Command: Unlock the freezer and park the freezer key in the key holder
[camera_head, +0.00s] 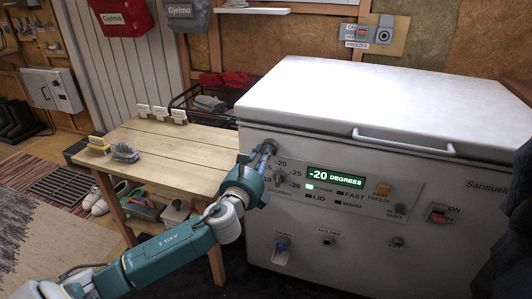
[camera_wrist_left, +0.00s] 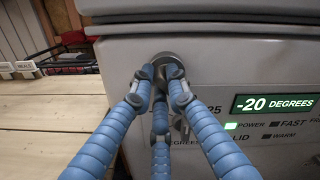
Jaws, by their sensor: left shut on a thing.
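The white freezer (camera_head: 330,95) stands at the right with its lid down. My left gripper (camera_head: 264,153) is at the upper left of its front, beside the temperature dial (camera_head: 280,180). In the left wrist view (camera_wrist_left: 165,78) its blue fingers are shut on a dark grey round piece (camera_wrist_left: 171,60). I cannot tell whether this is the key or a part fixed to the freezer. A round fitting marked HOLDER (camera_head: 328,240) is low on the front. A small lock-like fitting (camera_head: 397,243) is to its right. My right gripper is not in view.
The freezer's lit display (camera_head: 336,177) reads -20 degrees. A blue-handled fitting (camera_head: 281,244) is low on the front.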

